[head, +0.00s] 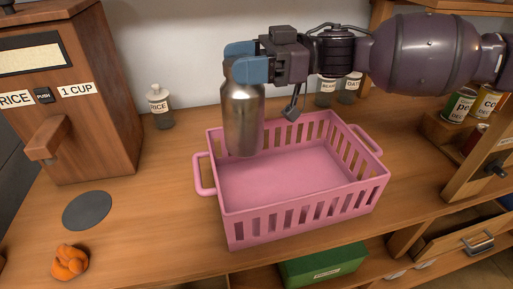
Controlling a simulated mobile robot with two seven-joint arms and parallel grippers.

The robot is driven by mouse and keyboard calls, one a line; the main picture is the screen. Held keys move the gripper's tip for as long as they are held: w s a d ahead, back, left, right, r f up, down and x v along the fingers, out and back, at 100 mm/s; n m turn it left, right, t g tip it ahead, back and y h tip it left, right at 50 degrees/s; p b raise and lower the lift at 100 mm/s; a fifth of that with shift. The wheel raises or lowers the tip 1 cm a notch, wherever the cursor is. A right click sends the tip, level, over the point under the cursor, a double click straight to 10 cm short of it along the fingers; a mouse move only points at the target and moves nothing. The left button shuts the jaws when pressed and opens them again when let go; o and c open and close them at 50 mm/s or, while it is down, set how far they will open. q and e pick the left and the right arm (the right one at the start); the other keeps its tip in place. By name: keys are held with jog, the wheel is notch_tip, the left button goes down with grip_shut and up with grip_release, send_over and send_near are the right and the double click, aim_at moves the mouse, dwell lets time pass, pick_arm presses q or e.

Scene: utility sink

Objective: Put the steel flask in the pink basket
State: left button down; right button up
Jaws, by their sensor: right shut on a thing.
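The steel flask (244,118) is upright, with its lower part overlapping the left end of the pink basket (300,209) in the head view. I cannot tell whether its base touches the basket floor. My right gripper (243,64) is shut on the flask near its top, with blue fingertips around it. The arm comes in from the right. The basket stands on the wooden counter and its visible floor is bare. My left gripper is not in view.
A wooden rice dispenser (88,110) stands at the left. A rice bottle (160,106) and other labelled jars (350,87) stand at the back. A dark round disc (87,210) and an orange item (70,262) lie at front left. Cans (459,105) stand at right.

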aim_at(244, 119)
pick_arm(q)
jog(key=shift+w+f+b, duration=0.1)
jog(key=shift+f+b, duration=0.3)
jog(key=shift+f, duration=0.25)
pick_arm(e)
notch_tip(244, 119, down, 10)
jog(key=shift+w+r, duration=0.1)
jog(key=shift+r, duration=0.05)
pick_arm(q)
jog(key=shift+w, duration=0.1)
pick_arm(e)
jog(key=shift+f, duration=0.6)
pick_arm(q)
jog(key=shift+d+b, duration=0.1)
jog(key=shift+b, duration=0.2)
pick_arm(e)
jog(key=shift+f, duration=2.65)
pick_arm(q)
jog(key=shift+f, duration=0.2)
pick_arm(e)
jog(key=o, duration=1.6)
jog(key=shift+f, duration=0.1)
